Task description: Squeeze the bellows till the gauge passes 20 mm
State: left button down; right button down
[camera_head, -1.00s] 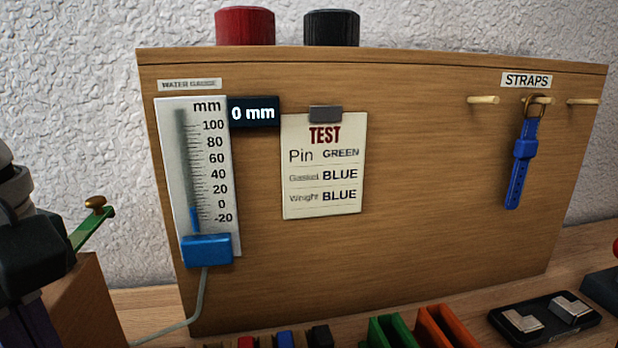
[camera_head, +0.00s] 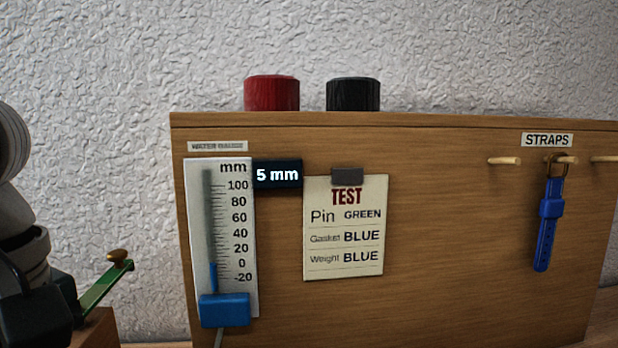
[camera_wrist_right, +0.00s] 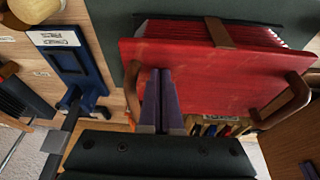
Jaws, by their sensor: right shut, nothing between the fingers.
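The water gauge (camera_head: 248,280) hangs on the wooden panel in the head view. Its display (camera_head: 277,174) reads 5 mm, and the blue column stands just about 0.
A green lever (camera_head: 105,285) with a brass knob stands beside my left arm. A test card (camera_head: 345,228) and a blue strap (camera_head: 548,225) hang on the panel (camera_head: 450,240). Red (camera_head: 272,94) and black (camera_head: 353,94) cylinders show above it. A blue stand (camera_wrist_right: 80,70) is left of the bellows.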

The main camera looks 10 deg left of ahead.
pick_arm(q)
jog(key=shift+s+a+f+b, duration=0.25)
jog(key=shift+a+b, duration=0.3)
jog(key=shift+b, duration=0.15)
pick_arm(e)
jog(key=shift+d+f, duration=0.1)
jog(key=shift+f, duration=0.15)
dwell(1.5)
